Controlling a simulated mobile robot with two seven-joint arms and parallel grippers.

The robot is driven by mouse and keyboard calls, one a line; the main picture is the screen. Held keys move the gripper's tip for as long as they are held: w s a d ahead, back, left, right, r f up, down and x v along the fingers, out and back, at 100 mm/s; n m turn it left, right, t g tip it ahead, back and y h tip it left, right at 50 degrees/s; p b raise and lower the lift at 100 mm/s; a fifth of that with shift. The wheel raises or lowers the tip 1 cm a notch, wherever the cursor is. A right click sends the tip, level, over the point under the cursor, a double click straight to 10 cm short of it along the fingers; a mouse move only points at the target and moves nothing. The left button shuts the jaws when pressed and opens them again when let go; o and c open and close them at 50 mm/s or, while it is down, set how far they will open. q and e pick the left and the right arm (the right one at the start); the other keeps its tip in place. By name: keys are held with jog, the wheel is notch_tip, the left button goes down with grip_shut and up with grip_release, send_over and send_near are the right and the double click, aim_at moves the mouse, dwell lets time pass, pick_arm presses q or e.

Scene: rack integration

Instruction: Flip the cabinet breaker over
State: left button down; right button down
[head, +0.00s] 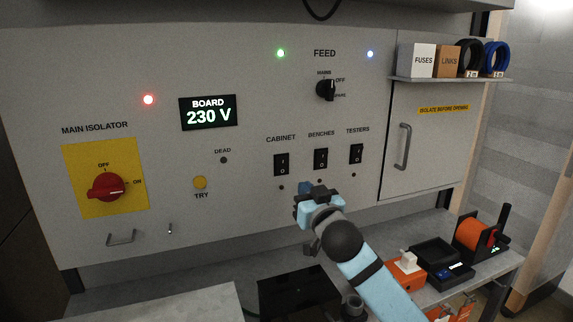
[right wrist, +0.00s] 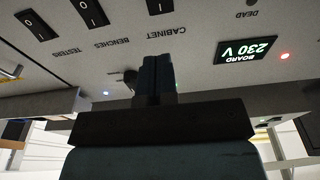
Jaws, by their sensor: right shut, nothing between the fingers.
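The cabinet breaker (head: 281,164) is a black rocker switch under the CABINET label on the grey panel. In the right wrist view, which is turned upside down, it shows cut off at the top edge (right wrist: 160,6). My right gripper (head: 304,189) is shut and empty, in front of the panel, below and slightly right of the cabinet breaker in the head view. Its closed fingers also show in the right wrist view (right wrist: 157,72). Any gap between fingertips and panel is hard to judge. My left gripper is not in view.
The benches breaker (head: 321,159) and testers breaker (head: 356,154) sit to the right. A red main isolator (head: 106,187) is at left, and the board display (head: 207,112) reads 230 V. A bench (head: 190,300) runs below; a shelf (head: 440,79) juts out upper right.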

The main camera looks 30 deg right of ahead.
aim_at(284, 159)
jog(key=p+x, duration=0.2)
jog(key=x, duration=0.9)
jog(key=shift+w+r, duration=0.2)
jog(key=shift+w+d, duration=0.2)
jog(key=shift+w, duration=0.45)
jog(key=r+g+p, duration=0.1)
jog(key=p, duration=0.3)
jog(key=shift+w+d+r, duration=0.15)
jog(key=shift+w+r, duration=0.05)
jog(key=shift+f+b, duration=0.4)
jog(key=shift+f, duration=0.05)
